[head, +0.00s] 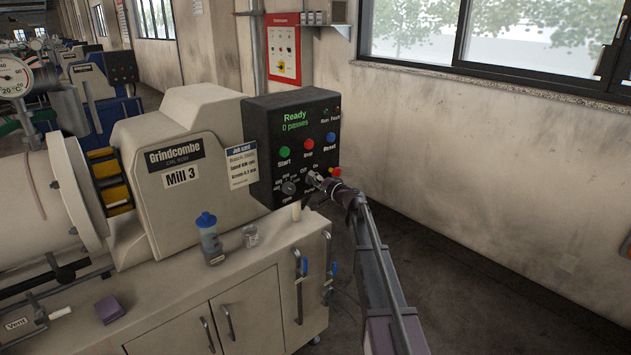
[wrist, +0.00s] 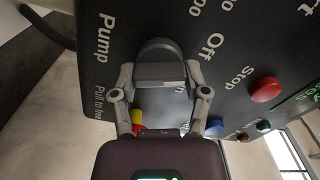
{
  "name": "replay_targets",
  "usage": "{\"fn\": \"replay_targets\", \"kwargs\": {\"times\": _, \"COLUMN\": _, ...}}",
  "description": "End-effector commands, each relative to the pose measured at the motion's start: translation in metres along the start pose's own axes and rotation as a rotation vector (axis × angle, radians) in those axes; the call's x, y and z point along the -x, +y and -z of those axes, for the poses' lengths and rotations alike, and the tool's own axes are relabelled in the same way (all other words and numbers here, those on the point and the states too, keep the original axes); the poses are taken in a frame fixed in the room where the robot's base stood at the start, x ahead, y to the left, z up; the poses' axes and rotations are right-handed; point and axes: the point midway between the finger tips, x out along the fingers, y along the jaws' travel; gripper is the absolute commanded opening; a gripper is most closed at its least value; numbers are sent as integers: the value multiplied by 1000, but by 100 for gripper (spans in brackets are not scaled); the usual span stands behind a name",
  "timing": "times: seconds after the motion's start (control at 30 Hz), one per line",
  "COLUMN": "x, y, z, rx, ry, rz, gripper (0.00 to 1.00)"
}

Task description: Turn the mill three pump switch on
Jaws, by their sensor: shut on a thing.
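The dark control box (head: 262,151) on Mill 3 (head: 180,150) shows "Ready, 0 passes" in green. The pump switch (wrist: 160,48) is a dark rotary knob on its lower face. "Pump" is printed on one side of it and "Off" on the other, with a partly covered label beside a finger. My gripper (wrist: 160,78) is shut on this knob, one finger on each side; it also shows at the box's lower right in the head view (head: 318,181). The fingers cover part of the knob, and I cannot tell which label it points to.
Green start (head: 284,152), red stop (head: 308,144) and blue reset (head: 331,138) buttons sit above the knobs. A red-and-yellow button (wrist: 137,124) lies close to my gripper. A bottle (head: 209,240) and jar (head: 250,236) stand on the cabinet. Floor to the right is open.

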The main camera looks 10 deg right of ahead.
Motion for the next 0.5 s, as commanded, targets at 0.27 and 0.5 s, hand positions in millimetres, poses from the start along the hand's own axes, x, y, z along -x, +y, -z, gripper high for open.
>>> {"fn": "replay_targets", "kwargs": {"times": 0.27, "x": -1, "y": 1, "z": 0, "rx": -210, "ry": 0, "rz": 1, "gripper": 12}}
{"fn": "replay_targets", "kwargs": {"times": 0.5, "x": -1, "y": 2, "z": 0, "rx": -436, "ry": 0, "rz": 1, "gripper": 12}}
